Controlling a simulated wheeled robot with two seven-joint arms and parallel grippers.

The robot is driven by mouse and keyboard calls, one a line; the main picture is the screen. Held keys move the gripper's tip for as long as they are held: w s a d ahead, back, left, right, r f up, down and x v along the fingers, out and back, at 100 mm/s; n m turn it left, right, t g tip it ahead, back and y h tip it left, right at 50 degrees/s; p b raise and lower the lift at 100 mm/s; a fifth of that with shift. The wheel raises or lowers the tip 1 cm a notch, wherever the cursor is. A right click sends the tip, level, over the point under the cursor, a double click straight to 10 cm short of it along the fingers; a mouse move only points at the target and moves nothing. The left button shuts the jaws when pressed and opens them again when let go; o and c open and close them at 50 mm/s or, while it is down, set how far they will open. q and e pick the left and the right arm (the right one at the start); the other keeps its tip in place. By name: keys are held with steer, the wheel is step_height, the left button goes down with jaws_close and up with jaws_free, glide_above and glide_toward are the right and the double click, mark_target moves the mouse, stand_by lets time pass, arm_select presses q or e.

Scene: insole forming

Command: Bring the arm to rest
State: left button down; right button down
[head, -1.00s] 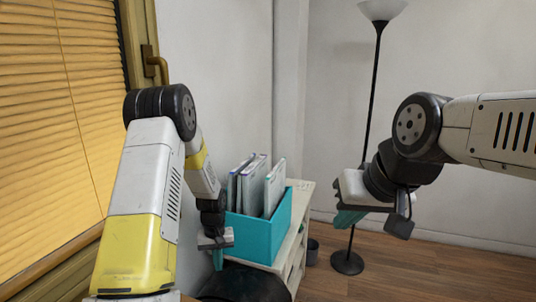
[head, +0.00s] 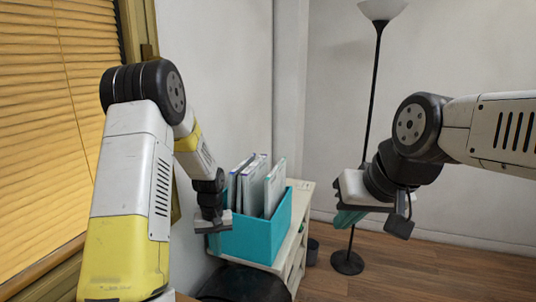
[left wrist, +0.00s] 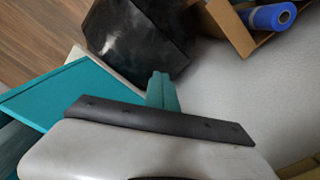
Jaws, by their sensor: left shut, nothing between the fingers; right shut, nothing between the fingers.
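My left gripper (head: 214,240) hangs in front of the left part of a teal box in the head view, its arm coming in from the left. In the left wrist view the teal fingers of my left gripper (left wrist: 162,88) are together with nothing between them. My right gripper (head: 350,217) is at the right of the head view, in front of the wall and lamp pole. Its teal fingers are shut and empty, pointing down to the left.
The teal box (head: 262,240) holds several upright folders and stands on a white shelf (head: 298,245). A floor lamp (head: 372,110) stands behind my right arm. A black surface (left wrist: 135,40), a cardboard box (left wrist: 232,28) and a blue roll (left wrist: 270,16) show in the left wrist view.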

arm_select(q)
steer(key=s+r+t, duration=0.2)
steer(key=s+r, duration=0.1)
steer(key=r, duration=0.9)
steer(key=s+d+r+m+t+h, duration=0.2)
steer(key=s+r+t, duration=0.2)
steer(key=s+r, duration=1.2)
steer(key=s, duration=0.4)
steer(key=shift+s+m, duration=0.2)
steer(key=shift+m, duration=0.1)
